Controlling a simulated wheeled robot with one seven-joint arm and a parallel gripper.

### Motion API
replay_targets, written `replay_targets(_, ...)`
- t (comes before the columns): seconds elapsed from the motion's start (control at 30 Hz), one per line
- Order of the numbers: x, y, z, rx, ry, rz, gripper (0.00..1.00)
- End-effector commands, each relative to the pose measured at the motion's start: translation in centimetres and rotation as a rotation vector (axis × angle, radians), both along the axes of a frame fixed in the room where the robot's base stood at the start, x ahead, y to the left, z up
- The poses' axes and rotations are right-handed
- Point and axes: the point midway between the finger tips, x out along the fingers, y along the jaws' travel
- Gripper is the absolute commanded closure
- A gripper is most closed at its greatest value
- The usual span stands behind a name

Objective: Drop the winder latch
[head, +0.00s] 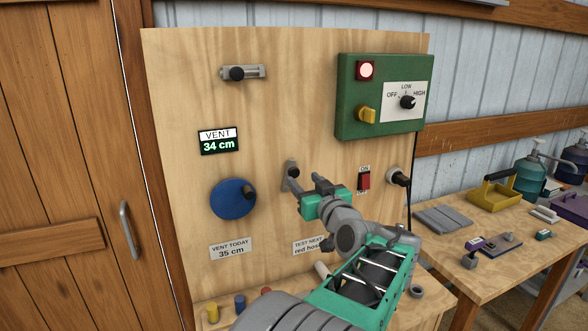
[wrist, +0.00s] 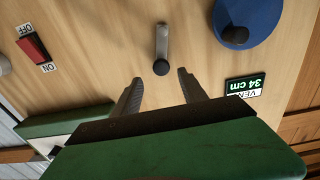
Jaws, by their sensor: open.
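The winder is a blue disc (head: 229,199) with a dark crank knob, on the wooden board. To its right is a short grey lever with a black knob (head: 292,171), which looks like the latch. In the upside-down wrist view the lever (wrist: 162,42) has its knob end towards my gripper, so it stands knob up on the board. My gripper (head: 306,184) is open and empty, close to the lever. In the wrist view its fingertips (wrist: 157,82) lie either side of the lever's line, just beyond the knob. No contact shows. My gripper partly covers the lever's lower end in the head view.
A VENT display (head: 220,141) reads 34 cm; a label (head: 231,248) reads VENT TODAY 35 cm. A red switch (head: 364,180) and a green control box (head: 345,105) are to the right. A slide bolt (head: 242,73) is above. A side table (head: 470,285) holds tools.

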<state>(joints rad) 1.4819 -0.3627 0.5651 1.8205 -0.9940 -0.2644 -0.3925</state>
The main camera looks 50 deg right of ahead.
Motion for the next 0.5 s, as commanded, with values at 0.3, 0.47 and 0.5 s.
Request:
replay_targets(0.3,5.2,-2.7,0.2,0.005,0.004,0.007,0.5)
replay_targets(0.47,6.2,-3.4,0.0,0.003,0.003,0.004,0.5)
replay_targets(0.5,6.3,-3.4,-0.1,0.003,0.003,0.003,0.5)
